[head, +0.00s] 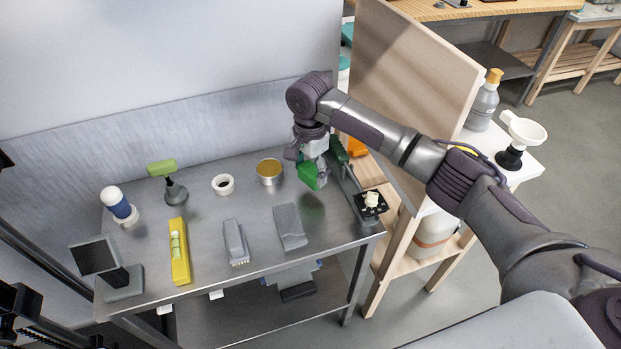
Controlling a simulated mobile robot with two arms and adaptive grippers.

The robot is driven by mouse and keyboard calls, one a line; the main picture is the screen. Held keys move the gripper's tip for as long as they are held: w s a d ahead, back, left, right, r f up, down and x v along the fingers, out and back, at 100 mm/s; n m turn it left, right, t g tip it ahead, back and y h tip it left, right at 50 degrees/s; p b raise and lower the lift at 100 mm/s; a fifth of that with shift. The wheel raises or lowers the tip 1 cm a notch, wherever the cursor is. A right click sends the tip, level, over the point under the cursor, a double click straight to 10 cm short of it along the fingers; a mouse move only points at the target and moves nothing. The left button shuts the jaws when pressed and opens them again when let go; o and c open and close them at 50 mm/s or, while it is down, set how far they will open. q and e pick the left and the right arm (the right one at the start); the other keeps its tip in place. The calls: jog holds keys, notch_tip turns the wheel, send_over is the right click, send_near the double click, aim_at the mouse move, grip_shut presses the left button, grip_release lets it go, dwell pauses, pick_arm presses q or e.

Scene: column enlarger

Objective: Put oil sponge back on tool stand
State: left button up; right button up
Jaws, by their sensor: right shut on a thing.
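My right gripper (312,163) is over the right part of the metal bench, its jaws pointing down. It is shut on a green block (312,178), which looks like the oil sponge. The gripper covers the block's upper part, and I cannot tell whether its lower edge touches the bench top. Just right of it is a dark, long stand (350,178) with a dark green part at its back and a white knob at its front. I cannot tell for certain whether this is the tool stand. My left gripper is not clearly in view.
The metal bench (205,205) also holds a green-topped tool (163,170), white ring (223,184), gold tin (269,172), yellow level (179,252), brush (235,242) and grey cloth (290,227). A tall wooden panel (415,85) stands right, behind my right arm.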

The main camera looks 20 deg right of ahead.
aim_at(311, 180)
notch_tip(311, 180, down, 3)
jog(key=shift+f+p, duration=0.2)
jog(key=shift+p, duration=0.1)
jog(key=shift+f, duration=0.15)
pick_arm(q)
jog(key=shift+s+r, duration=0.35)
pick_arm(e)
jog(key=shift+s, duration=0.1)
jog(key=o, duration=1.5)
jog(key=shift+f, duration=0.1)
jog(key=shift+c, duration=0.2)
notch_tip(311, 180, up, 12)
jog(key=shift+r+b, duration=0.15)
jog(key=shift+b, duration=0.45)
pick_arm(q)
jog(key=shift+f, duration=0.6)
jog(key=shift+w, duration=0.1)
